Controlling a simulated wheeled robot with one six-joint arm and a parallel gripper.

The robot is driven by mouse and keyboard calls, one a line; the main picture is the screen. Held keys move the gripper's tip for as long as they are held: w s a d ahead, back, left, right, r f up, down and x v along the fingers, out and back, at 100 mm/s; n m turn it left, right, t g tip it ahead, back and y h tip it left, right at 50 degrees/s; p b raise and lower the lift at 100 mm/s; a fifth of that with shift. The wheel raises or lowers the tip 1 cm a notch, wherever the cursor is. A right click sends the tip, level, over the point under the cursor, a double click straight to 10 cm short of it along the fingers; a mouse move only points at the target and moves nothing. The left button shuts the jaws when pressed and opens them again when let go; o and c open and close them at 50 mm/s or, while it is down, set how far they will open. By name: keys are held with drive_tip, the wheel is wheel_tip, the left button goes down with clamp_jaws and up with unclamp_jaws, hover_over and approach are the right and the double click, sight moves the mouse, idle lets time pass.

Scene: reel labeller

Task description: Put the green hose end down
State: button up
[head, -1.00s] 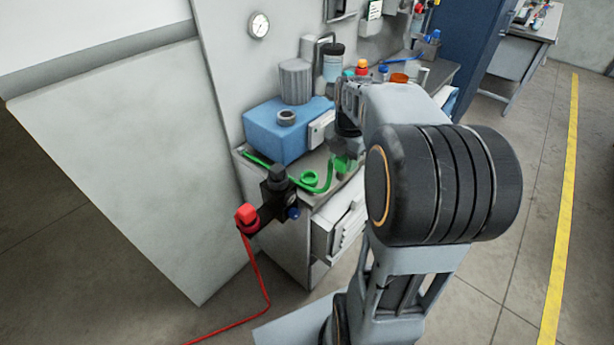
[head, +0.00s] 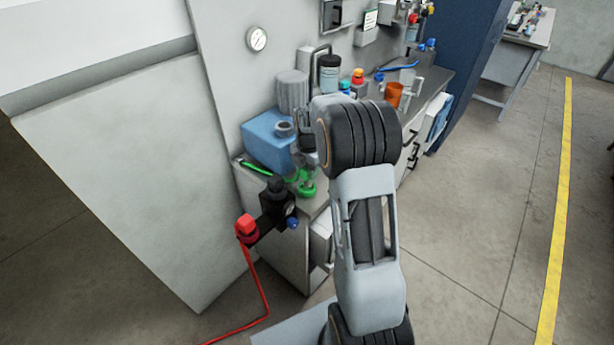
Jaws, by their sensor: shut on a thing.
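The green hose (head: 256,169) runs along the left part of the bench top, in front of the blue tank. My gripper (head: 303,170) is over the front of the bench, seen from behind and partly covered by my own arm. It is shut on the green hose end (head: 304,178), which shows only as a small green patch at the jaws. Green loops of the hose show just below, close to the bench top. Whether the end touches the bench cannot be told.
The blue tank (head: 268,140) stands left of my gripper. A black valve block (head: 277,205) with a red knob (head: 246,226) and red hose (head: 266,295) sits at the bench's front left. An orange mug (head: 394,94) and small bottles stand farther back. The floor at right is clear.

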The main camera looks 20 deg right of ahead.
sight(307, 177)
drive_tip(key=shift+w+a+f, duration=0.1)
drive_tip(key=shift+w+f, duration=0.05)
drive_tip(key=shift+f, duration=1.55)
